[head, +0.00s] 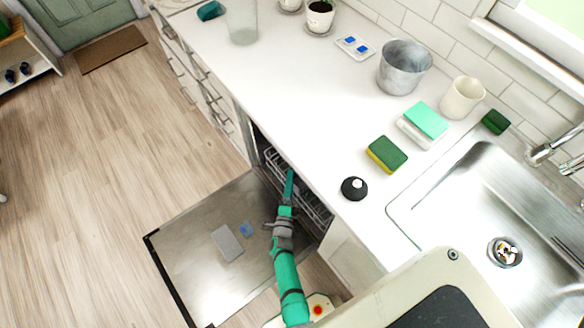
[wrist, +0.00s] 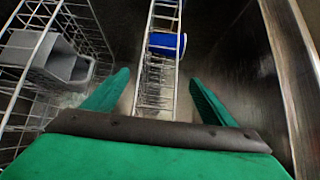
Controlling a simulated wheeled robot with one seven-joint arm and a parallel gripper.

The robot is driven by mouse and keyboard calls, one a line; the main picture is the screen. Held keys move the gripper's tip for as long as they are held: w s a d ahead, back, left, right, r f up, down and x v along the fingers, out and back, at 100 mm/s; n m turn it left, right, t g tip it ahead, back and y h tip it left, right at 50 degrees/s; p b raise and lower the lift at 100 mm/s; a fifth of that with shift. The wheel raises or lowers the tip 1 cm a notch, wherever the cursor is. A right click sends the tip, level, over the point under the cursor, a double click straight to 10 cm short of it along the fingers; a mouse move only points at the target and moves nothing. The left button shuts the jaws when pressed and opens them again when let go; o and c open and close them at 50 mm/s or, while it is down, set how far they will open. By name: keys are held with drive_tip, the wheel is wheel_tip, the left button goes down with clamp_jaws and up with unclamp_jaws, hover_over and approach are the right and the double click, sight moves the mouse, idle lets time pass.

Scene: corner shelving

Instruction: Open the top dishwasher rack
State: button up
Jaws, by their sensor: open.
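The dishwasher door (head: 215,250) is folded down flat in the head view. White wire rack (head: 318,208) shows in the opening under the counter, mostly hidden by the countertop and my arm. My gripper (head: 289,185) reaches into the opening at the rack. In the wrist view my gripper (wrist: 158,82) is open, its two green fingers apart. A narrow white wire rack section (wrist: 156,85) lies between and beyond the fingertips, with a blue item (wrist: 166,44) in it. Another wire rack (wrist: 88,30) is on the left with a grey basket (wrist: 45,60). I cannot tell which level each is.
A metal wall (wrist: 285,60) runs close along the right in the wrist view. The counter (head: 300,110) overhangs the opening and holds a metal bucket (head: 403,68), a sponge (head: 387,154) and a black round item (head: 354,188). The wooden floor (head: 110,150) is clear left of the door.

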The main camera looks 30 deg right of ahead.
drive_tip(key=x, duration=0.7)
drive_tip(key=c, duration=1.4)
drive_tip(key=shift+r, duration=0.1)
